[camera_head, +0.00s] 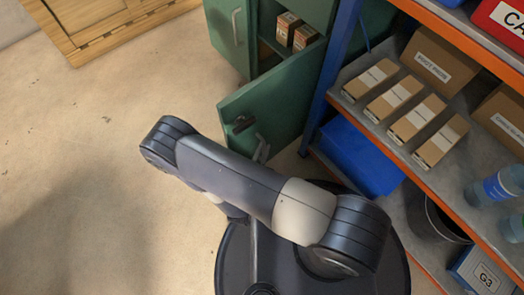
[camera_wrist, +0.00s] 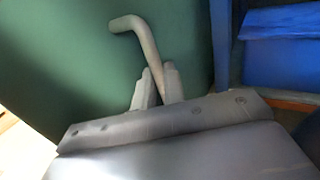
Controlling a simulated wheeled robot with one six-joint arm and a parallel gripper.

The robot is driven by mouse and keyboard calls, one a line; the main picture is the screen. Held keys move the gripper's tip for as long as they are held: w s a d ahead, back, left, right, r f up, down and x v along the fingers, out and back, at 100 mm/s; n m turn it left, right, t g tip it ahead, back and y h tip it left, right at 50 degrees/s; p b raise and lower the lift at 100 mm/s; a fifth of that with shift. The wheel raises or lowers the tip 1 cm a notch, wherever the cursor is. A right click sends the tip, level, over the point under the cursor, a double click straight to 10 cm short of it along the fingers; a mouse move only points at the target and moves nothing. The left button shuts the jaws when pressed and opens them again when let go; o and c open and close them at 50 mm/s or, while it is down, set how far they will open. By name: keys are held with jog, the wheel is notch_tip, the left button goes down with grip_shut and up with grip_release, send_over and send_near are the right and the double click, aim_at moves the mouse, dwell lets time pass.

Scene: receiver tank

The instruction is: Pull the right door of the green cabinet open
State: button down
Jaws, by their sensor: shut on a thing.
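The green cabinet (camera_head: 292,55) stands at the top of the head view. Its right door (camera_head: 285,92) is swung well out from the cabinet, and part of the inside shows. The left door (camera_head: 226,32) looks closed. In the wrist view, the right door (camera_wrist: 80,55) fills the left and middle, with a grey bent bar handle (camera_wrist: 147,42) on it. My gripper (camera_wrist: 159,82) is shut on this handle, with a finger on each side of its lower part. In the head view my arm hides most of the gripper.
Small brown boxes (camera_head: 287,28) stand inside the cabinet. A blue-and-orange shelf rack (camera_head: 348,112) with boxes and bottles stands close on the right, with a blue bin (camera_head: 362,155) low down. A wooden piece (camera_head: 100,22) is at upper left. The floor (camera_head: 80,160) on the left is clear.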

jog(key=shift+d, duration=0.25)
